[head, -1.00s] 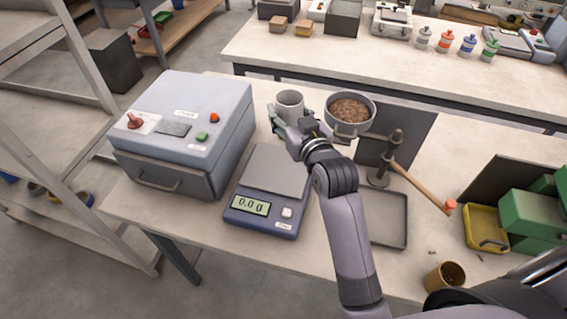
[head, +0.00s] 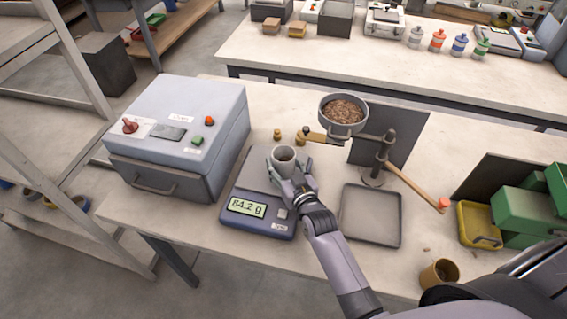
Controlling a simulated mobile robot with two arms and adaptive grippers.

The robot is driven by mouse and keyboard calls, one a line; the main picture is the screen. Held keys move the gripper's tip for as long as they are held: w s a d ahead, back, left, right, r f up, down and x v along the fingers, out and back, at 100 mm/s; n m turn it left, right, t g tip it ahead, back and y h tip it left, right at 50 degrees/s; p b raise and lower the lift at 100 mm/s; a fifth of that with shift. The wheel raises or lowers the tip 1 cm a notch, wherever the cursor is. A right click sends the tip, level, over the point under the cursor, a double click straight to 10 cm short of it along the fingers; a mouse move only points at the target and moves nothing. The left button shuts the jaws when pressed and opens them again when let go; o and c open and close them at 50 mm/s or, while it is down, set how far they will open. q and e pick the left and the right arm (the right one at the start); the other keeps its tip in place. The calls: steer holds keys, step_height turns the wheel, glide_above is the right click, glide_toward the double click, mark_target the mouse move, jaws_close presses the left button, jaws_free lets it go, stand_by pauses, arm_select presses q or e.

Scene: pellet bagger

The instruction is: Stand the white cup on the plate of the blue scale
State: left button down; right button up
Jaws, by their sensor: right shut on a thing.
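The scale's display (head: 246,208) reads about 84.2 g, so the cup bears on the plate. My right gripper (head: 285,172) is shut on the cup from its near right side, and its fingers hide part of the cup's lower wall. My left gripper is not in view.
A grey machine (head: 180,130) stands close left of the scale. A pan of brown pellets (head: 343,109) is held on a stand behind to the right. A grey tray (head: 370,215) lies to the right.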

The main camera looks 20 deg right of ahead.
steer(key=shift+f, duration=0.15)
steer(key=o, duration=1.2)
steer(key=shift+s+r, duration=0.1)
steer(key=shift+r, duration=0.15)
steer(key=s, duration=0.3)
steer(key=s+r+b, duration=0.1)
steer(key=s, duration=0.6)
steer(key=shift+s+d+r+b, duration=0.15)
steer(key=shift+s+d+b, duration=0.1)
steer(key=shift+b, duration=0.1)
steer(key=shift+s+r, duration=0.25)
steer(key=shift+s, duration=0.35)
